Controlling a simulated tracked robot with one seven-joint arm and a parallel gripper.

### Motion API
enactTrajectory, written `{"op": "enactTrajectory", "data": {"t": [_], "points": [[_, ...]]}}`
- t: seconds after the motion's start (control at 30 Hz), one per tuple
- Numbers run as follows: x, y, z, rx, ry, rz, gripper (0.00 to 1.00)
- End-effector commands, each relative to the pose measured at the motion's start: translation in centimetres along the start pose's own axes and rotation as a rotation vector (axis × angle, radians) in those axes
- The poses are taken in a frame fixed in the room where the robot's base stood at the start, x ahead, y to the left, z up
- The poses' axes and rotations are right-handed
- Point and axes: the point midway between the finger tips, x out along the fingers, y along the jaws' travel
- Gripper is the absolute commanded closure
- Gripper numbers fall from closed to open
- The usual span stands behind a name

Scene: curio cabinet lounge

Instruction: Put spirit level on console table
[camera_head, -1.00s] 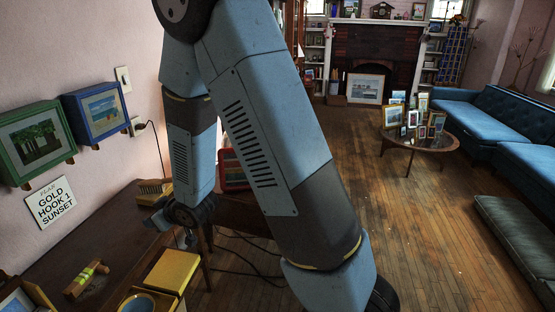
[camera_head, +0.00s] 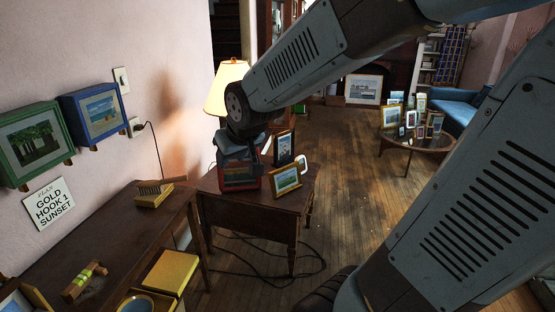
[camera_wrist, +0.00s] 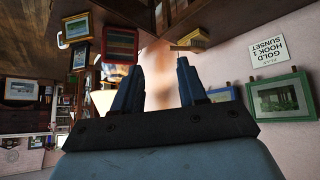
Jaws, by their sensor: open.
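What looks like the spirit level, a small wooden bar with a yellow-green middle (camera_head: 84,281), lies on a long dark wooden table (camera_head: 128,228) along the left wall in the head view. This may be the console table; a smaller wooden table (camera_head: 252,214) with a lamp stands beyond it. In the wrist view my gripper (camera_wrist: 159,66) has its two fingers apart, with nothing between them. That view is upside down and does not show the bar. In the head view my arm reaches over the smaller table, well away from the bar; its fingers are not clear there.
A lamp (camera_head: 226,88), a red-framed object (camera_head: 240,173) and picture frames (camera_head: 286,181) crowd the smaller table. Cables lie beneath. Wooden floor (camera_head: 345,185) is open to the right.

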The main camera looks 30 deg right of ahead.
Motion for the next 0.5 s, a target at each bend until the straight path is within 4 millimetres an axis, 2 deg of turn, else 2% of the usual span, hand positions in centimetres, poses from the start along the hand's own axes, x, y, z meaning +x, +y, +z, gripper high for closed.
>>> {"op": "enactTrajectory", "data": {"t": [0.03,0.3,0.5], "points": [[-1.6,0.6,0.6,0.021,-0.009,0.010,0.58],[-9.1,2.0,5.2,0.116,-0.110,0.038,0.58],[-12.7,2.0,8.1,0.161,-0.164,0.043,0.58]]}}
